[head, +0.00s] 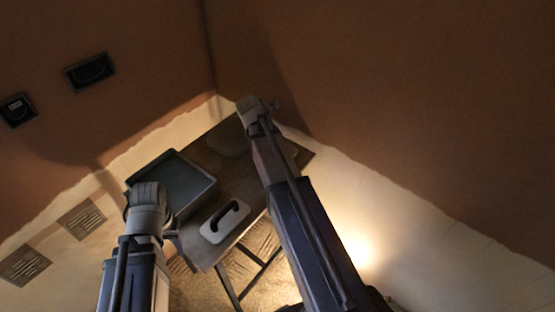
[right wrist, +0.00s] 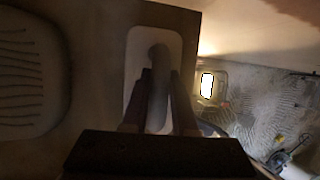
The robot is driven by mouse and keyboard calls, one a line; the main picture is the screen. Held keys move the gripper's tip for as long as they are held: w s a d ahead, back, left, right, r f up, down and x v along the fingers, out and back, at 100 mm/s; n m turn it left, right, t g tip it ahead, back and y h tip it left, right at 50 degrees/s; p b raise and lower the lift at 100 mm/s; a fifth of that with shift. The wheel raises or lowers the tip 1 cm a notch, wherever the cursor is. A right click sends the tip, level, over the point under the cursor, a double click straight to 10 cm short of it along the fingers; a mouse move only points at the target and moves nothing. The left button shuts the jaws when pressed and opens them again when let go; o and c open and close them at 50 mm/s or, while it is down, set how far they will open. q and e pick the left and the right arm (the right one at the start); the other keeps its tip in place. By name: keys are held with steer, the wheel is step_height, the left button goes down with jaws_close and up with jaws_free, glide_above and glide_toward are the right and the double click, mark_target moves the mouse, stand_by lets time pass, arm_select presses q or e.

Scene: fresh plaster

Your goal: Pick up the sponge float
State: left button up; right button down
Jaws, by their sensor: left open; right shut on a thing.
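In the right wrist view, the fingers of my right gripper (right wrist: 157,85) are closed on the grey handle of a float with a pale, rounded rectangular board, which I take for the sponge float (right wrist: 138,50). Whether it touches the tabletop I cannot tell. Another float (head: 212,232), white with a black handle, lies on the near end.
A dark shallow tray (head: 178,163) sits on the table's left side. A rounded grooved pad (right wrist: 30,75) lies left of the held float. The table (head: 255,180) stands in a corner by plastered walls. Floor and a bright lamp (right wrist: 207,86) show beyond its right edge.

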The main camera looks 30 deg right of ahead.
stand_by(0.3)
step_height(320, 180, up, 10)
steer(key=p, duration=1)
steer(key=c, duration=1.2)
jaws_free()
steer(key=shift+c, duration=0.2)
jaws_close()
